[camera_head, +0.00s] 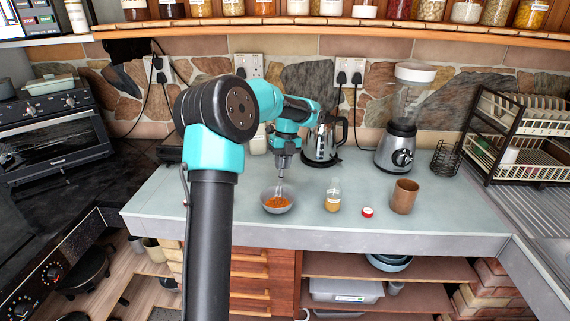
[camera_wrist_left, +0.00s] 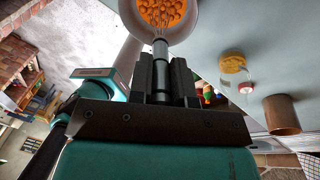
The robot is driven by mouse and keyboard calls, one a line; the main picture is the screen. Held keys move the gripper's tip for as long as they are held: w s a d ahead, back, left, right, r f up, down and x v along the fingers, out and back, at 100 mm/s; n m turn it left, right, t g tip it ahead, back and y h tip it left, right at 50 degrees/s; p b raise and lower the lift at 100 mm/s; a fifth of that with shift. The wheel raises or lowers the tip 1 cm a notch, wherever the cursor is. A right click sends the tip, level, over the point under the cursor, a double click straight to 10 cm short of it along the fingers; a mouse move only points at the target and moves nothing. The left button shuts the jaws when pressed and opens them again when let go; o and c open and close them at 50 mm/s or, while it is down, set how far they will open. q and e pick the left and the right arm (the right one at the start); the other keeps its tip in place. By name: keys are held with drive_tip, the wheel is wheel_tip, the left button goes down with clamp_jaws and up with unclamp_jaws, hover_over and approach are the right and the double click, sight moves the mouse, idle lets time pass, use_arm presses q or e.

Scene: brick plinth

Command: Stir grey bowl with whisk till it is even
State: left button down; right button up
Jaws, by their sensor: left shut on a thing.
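The grey bowl (camera_head: 277,211) stands on the worktop and holds orange, lumpy contents (camera_head: 277,202). It also shows at the top of the left wrist view (camera_wrist_left: 190,31), partly cut off. My left gripper (camera_head: 284,171) is above the bowl, shut on the whisk. The contents look lumpy in the left wrist view. My right gripper is not in view.
Right of the bowl stand a small glass jar (camera_head: 333,196) with yellowish contents, a red lid (camera_head: 367,212) and a brown cup (camera_head: 404,197). A kettle (camera_head: 322,143) and a blender (camera_head: 397,145) stand behind. The worktop left of the bowl is clear.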

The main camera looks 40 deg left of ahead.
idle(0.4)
use_arm(q)
drive_tip(key=shift+r, duration=4.75)
